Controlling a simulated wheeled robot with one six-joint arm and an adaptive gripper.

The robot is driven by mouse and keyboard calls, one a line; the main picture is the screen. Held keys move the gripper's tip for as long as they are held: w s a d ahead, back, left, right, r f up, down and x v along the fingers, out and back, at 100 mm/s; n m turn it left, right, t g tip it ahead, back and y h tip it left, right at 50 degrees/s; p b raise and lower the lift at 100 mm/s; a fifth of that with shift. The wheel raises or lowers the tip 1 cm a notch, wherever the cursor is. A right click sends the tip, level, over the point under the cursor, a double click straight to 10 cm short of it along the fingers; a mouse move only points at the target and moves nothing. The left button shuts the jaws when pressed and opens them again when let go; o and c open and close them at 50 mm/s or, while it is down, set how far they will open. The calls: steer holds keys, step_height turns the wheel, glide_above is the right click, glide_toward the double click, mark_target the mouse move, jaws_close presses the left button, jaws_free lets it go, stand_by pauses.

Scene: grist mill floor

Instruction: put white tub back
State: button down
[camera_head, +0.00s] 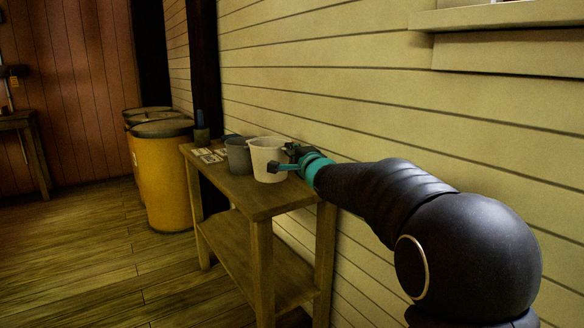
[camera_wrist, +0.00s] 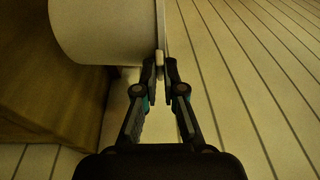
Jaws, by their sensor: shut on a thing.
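The white tub (camera_head: 266,163) is upright at the right part of the small wooden table (camera_head: 262,201) in the head view. My gripper (camera_head: 282,160) reaches it from the right and is shut on the edge of the tub. In the wrist view the pale tub wall (camera_wrist: 105,28) fills the upper left, and my fingertips (camera_wrist: 160,68) pinch a thin pale part at its edge. I cannot tell whether the tub's base touches the tabletop or is just above it.
A grey tub (camera_head: 238,157) stands close to the left of the white tub. Flat cards (camera_head: 208,155) and a dark bottle (camera_head: 201,130) are at the table's far left. Yellow barrels (camera_head: 163,175) stand beyond. The plank wall (camera_head: 330,110) runs close behind the table.

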mark_target(287, 158)
steer(key=shift+f+b, duration=0.5)
steer(key=shift+f, duration=1.4)
steer(key=c, duration=1.3)
jaws_free()
steer(key=v, duration=1.2)
steer(key=shift+s+d, duration=0.1)
